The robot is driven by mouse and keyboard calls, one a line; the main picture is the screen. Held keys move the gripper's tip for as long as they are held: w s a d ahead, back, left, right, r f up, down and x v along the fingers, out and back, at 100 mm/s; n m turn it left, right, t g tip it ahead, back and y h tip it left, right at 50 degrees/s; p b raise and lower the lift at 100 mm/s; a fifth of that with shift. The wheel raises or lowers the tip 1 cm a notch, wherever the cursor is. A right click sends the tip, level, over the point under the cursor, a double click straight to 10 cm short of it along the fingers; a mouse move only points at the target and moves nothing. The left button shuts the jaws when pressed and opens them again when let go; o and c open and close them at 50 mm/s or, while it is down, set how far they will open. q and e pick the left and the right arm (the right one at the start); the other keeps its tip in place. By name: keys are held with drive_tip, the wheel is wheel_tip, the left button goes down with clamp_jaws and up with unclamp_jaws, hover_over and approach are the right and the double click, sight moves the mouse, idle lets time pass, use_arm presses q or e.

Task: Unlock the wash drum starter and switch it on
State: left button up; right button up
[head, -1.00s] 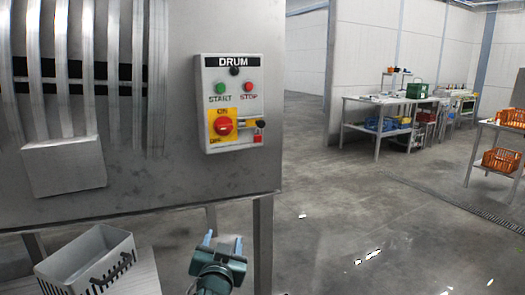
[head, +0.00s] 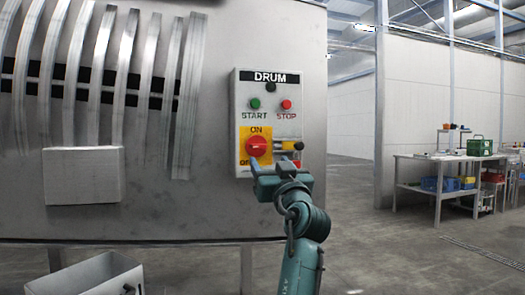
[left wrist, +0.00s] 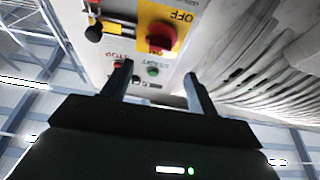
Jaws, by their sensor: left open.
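The grey DRUM starter box (head: 268,98) is on the steel machine wall, with a green START button (head: 255,103) and a red STOP button (head: 286,104). Below them a red rotary knob (head: 258,144) sits on a yellow ON/OFF plate (head: 247,130); its exact setting is unclear. A yellow bar ending in a black knob (head: 299,146) lies right of it. My left gripper (head: 276,165) is open and empty before the box's lower edge, its fingers hiding part of the lower right. The left wrist view shows the box upside down, with the red knob (left wrist: 160,37) and black knob (left wrist: 95,33) beyond the fingers.
Curved metal strips (head: 110,90) and a blank metal box (head: 82,188) are on the machine wall to the left. A grey bin (head: 95,275) stands below. Work tables (head: 440,160) with crates stand far right. The floor right of the machine is clear.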

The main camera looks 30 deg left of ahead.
sight(260, 147)
use_arm(q)
drive_tip(key=x, duration=0.9)
drive_tip(key=shift+w+a, duration=0.2)
drive_tip(key=shift+w, duration=0.05)
drive_tip(key=shift+c, duration=0.2)
drive_tip(key=shift+f, duration=0.1)
drive_tip(key=c, duration=1)
drive_tip(key=shift+o, duration=0.2)
drive_tip(key=shift+p, duration=0.4)
